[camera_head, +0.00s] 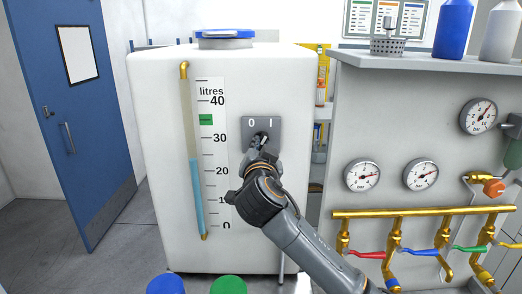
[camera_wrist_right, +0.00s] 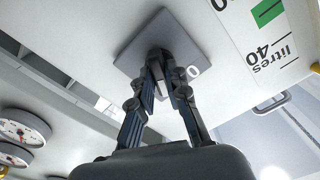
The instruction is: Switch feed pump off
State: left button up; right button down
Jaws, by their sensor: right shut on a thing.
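The feed pump switch plate (camera_head: 277,128) is a grey square marked 0 and I on the front of a white tank (camera_head: 270,80). My right gripper (camera_head: 261,141) is at the plate and covers most of the switch lever. In the right wrist view the plate (camera_wrist_right: 130,62) shows behind my right gripper (camera_wrist_right: 161,72), whose fingers are closed on the switch lever (camera_wrist_right: 156,70). The lever's exact position between 0 and I is hard to tell. The left gripper is not in view.
A level tube (camera_head: 196,190) with a litres scale stands left of the switch, its blue column a little above 20. To the right are gauges (camera_head: 362,175), a brass pipe (camera_head: 420,212) and valves with coloured handles. A blue door (camera_head: 75,120) is at the left.

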jog(key=n+b, duration=0.2)
jog(key=shift+f+n+b, duration=0.2)
jog(key=shift+n+b, duration=0.1)
jog(key=shift+n, duration=0.1)
jog(key=n, duration=0.3)
jog(key=shift+r+n+p, duration=0.15)
jog(key=shift+n+p, duration=0.15)
jog(key=n+p, duration=0.1)
jog(key=n, duration=0.3)
jog(key=shift+n, duration=0.4)
jog(key=c, duration=1.3)
grip_release()
